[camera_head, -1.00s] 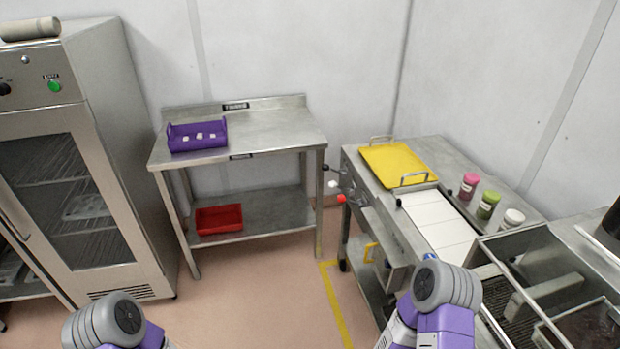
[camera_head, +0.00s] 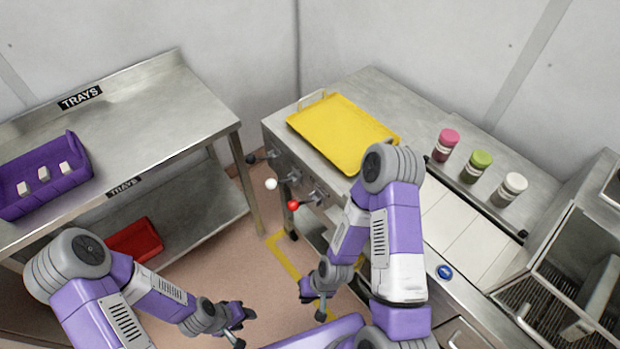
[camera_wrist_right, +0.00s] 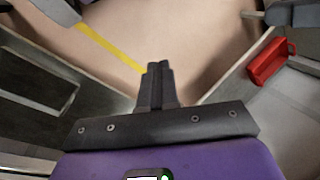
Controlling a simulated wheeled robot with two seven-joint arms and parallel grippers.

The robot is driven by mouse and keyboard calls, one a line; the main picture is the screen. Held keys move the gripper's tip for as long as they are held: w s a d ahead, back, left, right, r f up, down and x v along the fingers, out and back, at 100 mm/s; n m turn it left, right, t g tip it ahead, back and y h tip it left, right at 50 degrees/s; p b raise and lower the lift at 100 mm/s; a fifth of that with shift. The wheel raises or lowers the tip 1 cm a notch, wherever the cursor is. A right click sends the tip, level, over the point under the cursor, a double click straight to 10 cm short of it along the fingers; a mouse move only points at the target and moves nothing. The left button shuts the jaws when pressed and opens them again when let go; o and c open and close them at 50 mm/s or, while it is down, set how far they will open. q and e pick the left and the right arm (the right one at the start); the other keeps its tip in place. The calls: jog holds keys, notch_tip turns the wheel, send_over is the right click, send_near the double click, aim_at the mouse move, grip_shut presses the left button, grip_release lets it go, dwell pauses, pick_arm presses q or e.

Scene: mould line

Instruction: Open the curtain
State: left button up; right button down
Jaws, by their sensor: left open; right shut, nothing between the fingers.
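No curtain can be made out in these views. Three levers stick out of the left end of the steel machine (camera_head: 262,125): one with a black knob (camera_head: 252,158), one with a white knob (camera_head: 271,184) and one with a red knob (camera_head: 293,205). My right gripper (camera_head: 313,304) is below the red knob, apart from it, in front of the machine; its fingers are shut and empty in the right wrist view (camera_wrist_right: 157,85). My left gripper (camera_head: 244,328) is open and empty, lower and further left, over the floor.
A yellow tray (camera_head: 340,132) and pink (camera_head: 446,146), green (camera_head: 476,167) and white (camera_head: 509,190) jars stand on the machine. A blue button (camera_head: 445,272) is on its front. The steel table (camera_head: 150,120) at left holds a purple tray (camera_head: 45,200); a red tray (camera_head: 135,240) is below.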

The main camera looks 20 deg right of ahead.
jog(key=m+t+p, duration=0.3)
jog(key=m+t, duration=0.3)
jog(key=m, duration=0.3)
send_near(297, 207)
jog(key=s+f+v, duration=0.1)
jog(key=v, duration=0.6)
pick_arm(q)
jog(key=r, duration=0.3)
jog(key=shift+w+r, duration=0.2)
jog(key=shift+r, duration=0.05)
pick_arm(e)
jog(key=shift+w+d+r, duration=0.15)
jog(key=shift+d+r, duration=0.05)
jog(key=shift+r, duration=0.05)
jog(key=shift+f, duration=0.1)
pick_arm(q)
notch_tip(297, 207, down, 7)
jog(key=b, duration=0.7)
jog(key=shift+f, duration=0.15)
pick_arm(e)
jog(key=shift+w+r+x, duration=0.1)
jog(key=shift+w+x, duration=0.05)
jog(key=shift+x, duration=2.15)
jog(key=shift+w+r+x, duration=0.1)
jog(key=shift+r+x, duration=0.05)
jog(key=shift+x, duration=2.1)
jog(key=shift+w+r+x, duration=0.1)
jog(key=shift+w+x, duration=0.05)
jog(key=shift+x, duration=2.15)
